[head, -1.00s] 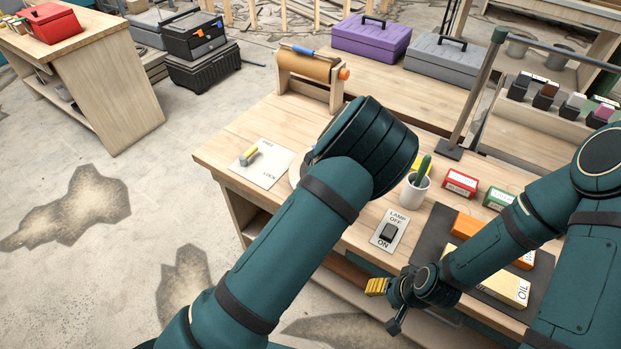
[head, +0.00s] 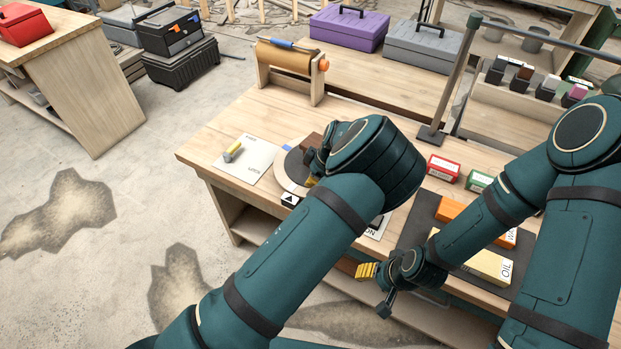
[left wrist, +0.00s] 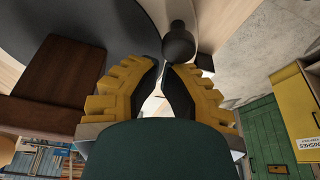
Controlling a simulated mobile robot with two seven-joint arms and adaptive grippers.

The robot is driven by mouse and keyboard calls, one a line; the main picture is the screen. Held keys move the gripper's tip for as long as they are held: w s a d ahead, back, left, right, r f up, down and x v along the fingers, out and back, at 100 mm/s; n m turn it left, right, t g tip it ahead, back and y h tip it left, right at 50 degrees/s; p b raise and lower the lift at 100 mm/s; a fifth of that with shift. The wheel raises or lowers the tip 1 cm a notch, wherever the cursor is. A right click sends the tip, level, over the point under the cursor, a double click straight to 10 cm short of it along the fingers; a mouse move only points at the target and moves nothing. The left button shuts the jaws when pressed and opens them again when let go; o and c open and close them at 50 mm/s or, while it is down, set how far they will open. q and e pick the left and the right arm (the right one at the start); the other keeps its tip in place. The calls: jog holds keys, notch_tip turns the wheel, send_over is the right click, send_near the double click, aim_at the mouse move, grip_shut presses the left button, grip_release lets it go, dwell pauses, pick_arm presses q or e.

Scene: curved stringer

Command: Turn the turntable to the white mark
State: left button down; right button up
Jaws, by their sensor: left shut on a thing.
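The turntable (head: 281,179) is on the left part of the bench, with a pale rim and a dark top; my left arm covers its right side. A brown block (head: 311,144) stands on it, and it also shows in the left wrist view (left wrist: 62,75). Most of the grip is hidden. My right gripper (head: 375,289) is open and empty at the bench's front edge.
To the right are a red box (head: 443,168), a dark mat (head: 424,220) with boxes, and a post (head: 450,80).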

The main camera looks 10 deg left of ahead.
pick_arm(q)
jog(key=shift+d, duration=0.4)
dwell(0.5)
